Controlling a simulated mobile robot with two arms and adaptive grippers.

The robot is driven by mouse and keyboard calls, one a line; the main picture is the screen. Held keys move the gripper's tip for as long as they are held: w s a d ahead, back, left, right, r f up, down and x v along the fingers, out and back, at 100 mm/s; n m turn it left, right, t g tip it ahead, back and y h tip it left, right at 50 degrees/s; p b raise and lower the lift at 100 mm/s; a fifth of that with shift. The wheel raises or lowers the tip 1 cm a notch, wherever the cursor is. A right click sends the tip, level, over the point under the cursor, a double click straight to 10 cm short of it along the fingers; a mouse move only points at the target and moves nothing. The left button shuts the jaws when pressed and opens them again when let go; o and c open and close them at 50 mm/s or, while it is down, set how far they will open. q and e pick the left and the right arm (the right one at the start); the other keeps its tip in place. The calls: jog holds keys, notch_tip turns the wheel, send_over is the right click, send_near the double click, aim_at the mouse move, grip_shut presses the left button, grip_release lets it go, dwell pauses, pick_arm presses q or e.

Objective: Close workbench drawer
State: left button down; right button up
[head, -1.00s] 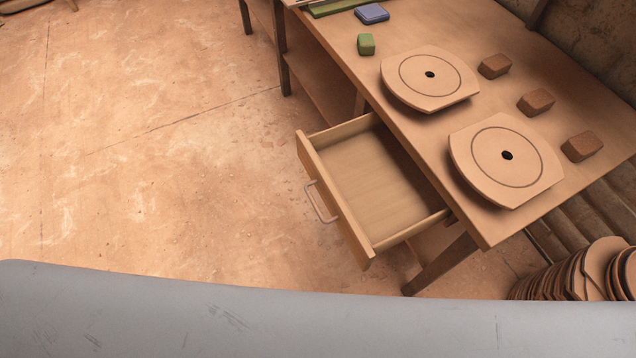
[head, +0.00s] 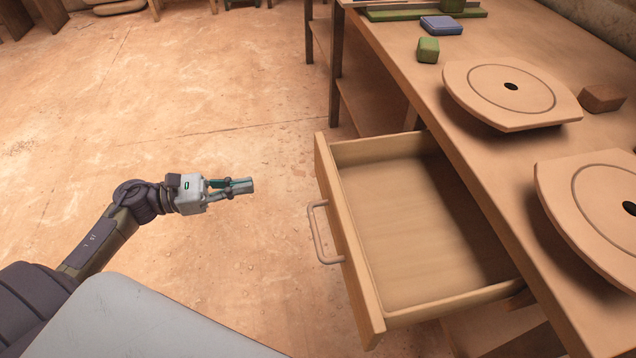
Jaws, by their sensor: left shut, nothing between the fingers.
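The workbench drawer (head: 405,240) is pulled far out from under the workbench (head: 480,165) and looks empty. Its wooden front (head: 348,235) faces left and carries a metal bar handle (head: 318,235). My left gripper (head: 247,187) is shut and empty. It is to the left of the drawer front in the picture, pointing right, with a gap between its fingertips and the handle. My right gripper is not in view.
On the benchtop are two round-marked boards (head: 512,92) with centre holes, a brown block (head: 602,98), a green block (head: 428,50) and a blue block (head: 441,25). The floor (head: 180,120) left of the drawer is clear.

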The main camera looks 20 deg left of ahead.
aim_at(321, 173)
pick_arm(q)
jog(key=x, duration=1.3)
jog(key=shift+r+p, duration=0.1)
jog(key=shift+p, duration=0.2)
jog(key=shift+w+d, duration=0.25)
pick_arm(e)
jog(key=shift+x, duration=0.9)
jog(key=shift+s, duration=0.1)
pick_arm(q)
jog(key=shift+w+d, duration=0.25)
jog(key=shift+d, duration=0.15)
jog(key=b+x, duration=0.2)
jog(key=x, duration=0.8)
jog(key=shift+w+d, duration=0.2)
jog(key=shift+d, duration=0.05)
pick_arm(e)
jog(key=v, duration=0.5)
pick_arm(q)
jog(key=b+x, duration=0.2)
jog(key=x, duration=0.8)
jog(key=shift+w+d, duration=0.25)
jog(key=shift+x, duration=1.25)
jog(key=shift+r, duration=0.1)
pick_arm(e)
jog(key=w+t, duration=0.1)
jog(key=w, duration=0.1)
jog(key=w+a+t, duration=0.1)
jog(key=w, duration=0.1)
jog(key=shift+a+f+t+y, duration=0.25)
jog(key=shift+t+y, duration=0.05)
